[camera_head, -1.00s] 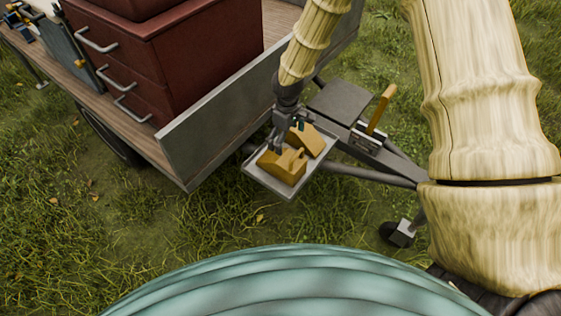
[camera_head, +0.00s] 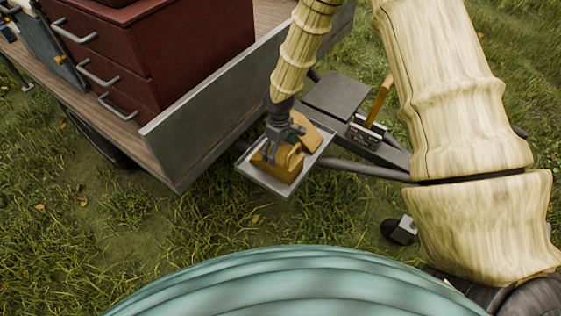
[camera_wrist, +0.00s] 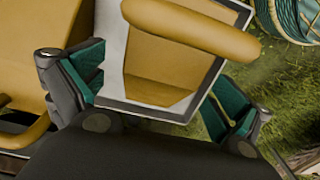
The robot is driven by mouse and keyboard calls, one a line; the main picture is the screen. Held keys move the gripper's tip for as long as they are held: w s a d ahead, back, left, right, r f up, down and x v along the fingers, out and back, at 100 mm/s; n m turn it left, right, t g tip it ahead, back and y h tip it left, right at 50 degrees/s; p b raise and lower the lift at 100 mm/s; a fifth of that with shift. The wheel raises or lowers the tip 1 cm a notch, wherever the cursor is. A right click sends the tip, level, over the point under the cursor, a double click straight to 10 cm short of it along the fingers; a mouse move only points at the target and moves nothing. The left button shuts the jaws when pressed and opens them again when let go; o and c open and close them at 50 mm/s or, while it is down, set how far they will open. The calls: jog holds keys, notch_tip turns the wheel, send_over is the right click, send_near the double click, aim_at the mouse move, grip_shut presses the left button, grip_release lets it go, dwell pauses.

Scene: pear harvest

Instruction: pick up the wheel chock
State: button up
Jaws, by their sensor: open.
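Two yellow-orange wheel chocks lie in a shallow grey tray (camera_head: 284,190) on the trailer's drawbar. The nearer chock (camera_head: 284,167) is partly covered by my gripper (camera_head: 284,146), which is over it, pointing down. The other chock (camera_head: 309,137) lies just behind, toward the right. In the wrist view, one chock (camera_wrist: 160,65) with a rounded bar handle (camera_wrist: 190,28) shows between the spread, green-padded fingers of my gripper (camera_wrist: 155,92). The second chock (camera_wrist: 25,55) is at the left, partly hidden by a finger. I cannot tell whether the fingers touch the chock.
The trailer's grey side panel (camera_head: 230,105) rises left of my gripper, with a red drawer cabinet (camera_head: 160,60) on the bed. A grey plate (camera_head: 337,97) and an upright orange handle (camera_head: 379,102) stand right of the tray. Grass lies in front.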

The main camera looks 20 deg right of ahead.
jog(key=shift+s+f, duration=0.15)
jog(key=shift+f, duration=1.2)
jog(key=shift+s+f, duration=0.15)
jog(key=shift+f, duration=1.2)
jog(key=shift+c, duration=0.4)
jog(key=c, duration=1.3)
